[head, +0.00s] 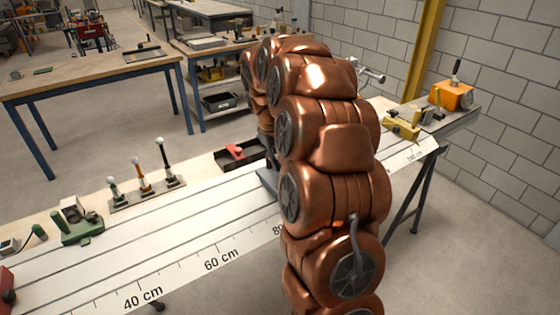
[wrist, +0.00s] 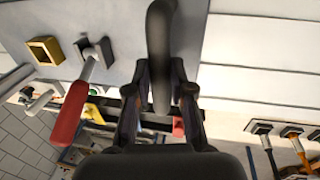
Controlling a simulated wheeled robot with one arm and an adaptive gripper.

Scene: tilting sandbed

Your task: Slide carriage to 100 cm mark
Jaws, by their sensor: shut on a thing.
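The carriage (head: 268,181) shows in the head view only as a grey plate edge on the white sandbed rail (head: 185,225), just left of my copper arm. In the wrist view the carriage (wrist: 215,25) is a broad grey plate with a red-handled lever (wrist: 70,115) and a yellow square block (wrist: 43,50) on it. My gripper (wrist: 161,80) is shut on a dark upright handle (wrist: 160,30) of the carriage. The scale (head: 221,259) reads 40 cm, 60 cm and a partly covered 80. My arm hides the 100 cm mark and most of the carriage.
Behind the rail stand a green fixture (head: 77,222), a rack of knobbed levers (head: 140,185) and a black tray (head: 240,155) with a red item. A yellow clamp (head: 402,125) and an orange box (head: 452,95) stand at the far right end. The rail left of the carriage is clear.

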